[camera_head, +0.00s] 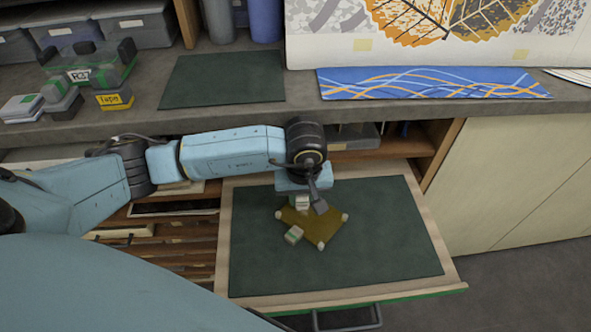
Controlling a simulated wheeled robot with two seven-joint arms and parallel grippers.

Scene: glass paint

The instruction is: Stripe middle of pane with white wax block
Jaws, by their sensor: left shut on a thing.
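An amber glass pane (318,228) lies on the dark green mat (390,250) in the pulled-out drawer, with small pale pieces at its visible corners. My left gripper (305,202) is over the pane's far edge, pointing down. It is shut on a small whitish block (301,203), which looks like the white wax block. The gripper partly hides this block and the pane's far side. I cannot tell whether the block touches the glass. A second pale block with a green band (294,234) sits at the pane's near left edge. My right gripper is out of view.
The drawer's wooden rim (225,245) surrounds the mat, whose right part is clear. The counter behind holds another green mat (222,80), a blue patterned sheet (430,82), a yellow Tape box (115,99) and a green-grey caddy (88,70).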

